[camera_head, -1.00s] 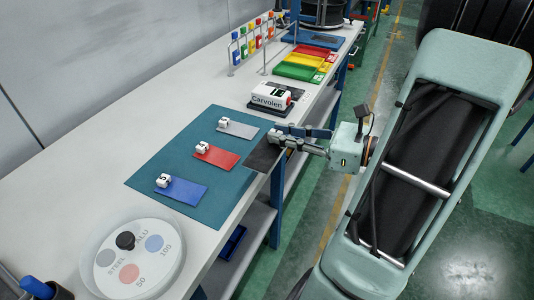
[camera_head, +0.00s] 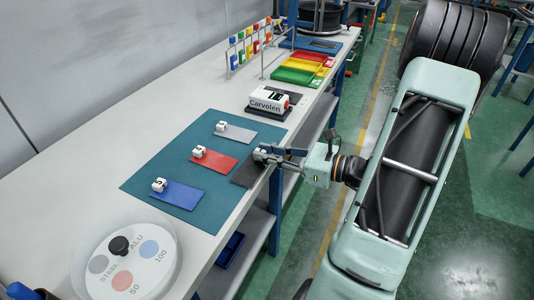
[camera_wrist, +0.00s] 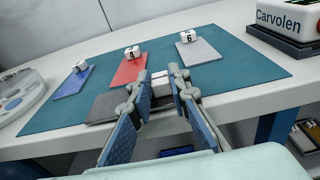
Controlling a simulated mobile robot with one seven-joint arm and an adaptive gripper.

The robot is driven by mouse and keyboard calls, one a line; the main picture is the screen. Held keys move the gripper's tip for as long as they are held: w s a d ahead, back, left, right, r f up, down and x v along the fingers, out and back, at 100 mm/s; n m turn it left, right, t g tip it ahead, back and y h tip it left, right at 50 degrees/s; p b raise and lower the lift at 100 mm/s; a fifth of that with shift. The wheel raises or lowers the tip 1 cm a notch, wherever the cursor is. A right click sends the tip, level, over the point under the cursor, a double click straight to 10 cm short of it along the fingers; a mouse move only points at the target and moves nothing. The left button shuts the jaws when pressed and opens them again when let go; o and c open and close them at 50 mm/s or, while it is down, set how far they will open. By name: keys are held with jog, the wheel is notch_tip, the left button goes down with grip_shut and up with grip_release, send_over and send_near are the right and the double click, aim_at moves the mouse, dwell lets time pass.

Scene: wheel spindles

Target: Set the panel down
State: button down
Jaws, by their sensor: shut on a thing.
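The dark grey panel (camera_head: 246,175) is at the right edge of the teal mat (camera_head: 150,168), beside the red panel. Its white block (camera_wrist: 160,85) shows between my fingertips in the wrist view, where the panel (camera_wrist: 108,108) extends to the left. My gripper (camera_head: 266,154) is shut on this block. The panel looks roughly level and very close to the mat; I cannot tell whether it touches. The red panel (camera_head: 218,160), blue panel (camera_head: 182,194) and light grey panel (camera_head: 238,134) lie on the mat, each with a white numbered block at its left end.
A round dial (camera_head: 128,262) stands at the near left of the table. A white Carvolen box (camera_head: 268,100) sits on a black base beyond the mat. Coloured trays (camera_head: 300,68) and a rack (camera_head: 250,48) are farther back. The table's front edge lies under my gripper.

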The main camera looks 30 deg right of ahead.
jog(key=shift+f, duration=0.2)
jog(key=c, duration=1.8)
grip_release()
jog(key=shift+r, duration=0.15)
